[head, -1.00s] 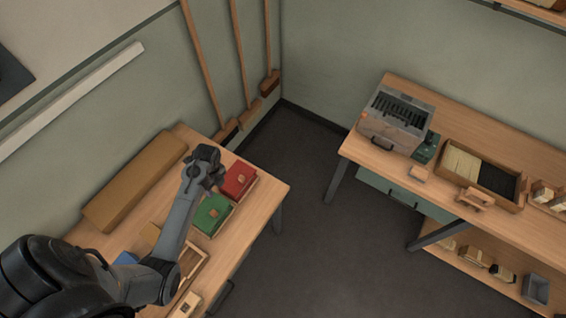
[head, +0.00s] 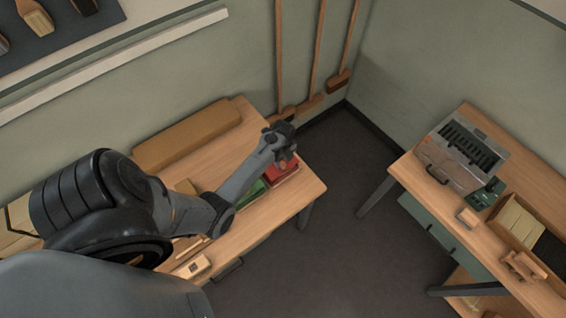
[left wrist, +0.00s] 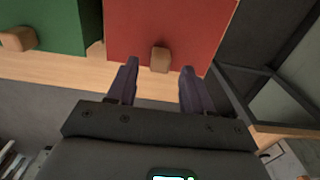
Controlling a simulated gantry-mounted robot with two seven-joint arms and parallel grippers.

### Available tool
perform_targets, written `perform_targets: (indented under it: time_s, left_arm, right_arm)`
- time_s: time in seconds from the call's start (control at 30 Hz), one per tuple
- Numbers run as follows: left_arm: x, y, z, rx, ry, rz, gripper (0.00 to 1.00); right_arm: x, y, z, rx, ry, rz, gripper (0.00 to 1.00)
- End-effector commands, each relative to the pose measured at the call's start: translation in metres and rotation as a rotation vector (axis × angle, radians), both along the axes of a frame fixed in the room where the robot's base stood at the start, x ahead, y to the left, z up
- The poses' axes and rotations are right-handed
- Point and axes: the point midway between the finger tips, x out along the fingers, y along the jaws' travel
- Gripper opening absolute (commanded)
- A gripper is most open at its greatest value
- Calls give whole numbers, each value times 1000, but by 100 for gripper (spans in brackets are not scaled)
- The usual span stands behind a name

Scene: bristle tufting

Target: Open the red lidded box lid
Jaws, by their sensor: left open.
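The red lidded box (head: 284,174) sits near the right end of the left workbench, with its lid down. In the left wrist view its red lid (left wrist: 190,22) fills the upper middle, with a wooden knob (left wrist: 160,59) at its near edge. My left gripper (head: 284,150) is over the box in the head view and partly hides it. In the left wrist view my left gripper (left wrist: 158,75) is open, its two fingers on either side of the knob and apart from it. My right gripper is not in view.
A green lidded box (head: 252,192) stands just left of the red one, and its knob (left wrist: 18,39) shows in the left wrist view. A long brown block (head: 187,136) lies at the bench's back. Another bench (head: 455,262) with a grey machine (head: 460,155) stands right, across open floor.

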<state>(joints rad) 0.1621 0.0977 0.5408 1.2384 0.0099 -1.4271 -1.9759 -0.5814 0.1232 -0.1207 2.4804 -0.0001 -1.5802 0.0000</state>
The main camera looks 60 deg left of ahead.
Motion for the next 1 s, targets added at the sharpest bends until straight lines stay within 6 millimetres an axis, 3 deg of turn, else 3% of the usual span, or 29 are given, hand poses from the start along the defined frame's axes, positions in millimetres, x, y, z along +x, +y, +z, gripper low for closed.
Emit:
perform_targets:
  time_s: [0.2, 0.6, 0.93, 1.0]
  left_arm:
    - [0, 0, -21, -1, 1, 0, 51]
    - [0, 0, -27, 0, 0, 0, 51]
    - [0, 0, -27, 0, 0, 0, 2]
    - [0, 0, -27, 0, 1, 0, 0]
  right_arm:
    - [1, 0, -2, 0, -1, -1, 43]
    - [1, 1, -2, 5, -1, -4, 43]
    - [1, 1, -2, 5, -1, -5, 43]
    - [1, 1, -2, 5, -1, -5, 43]
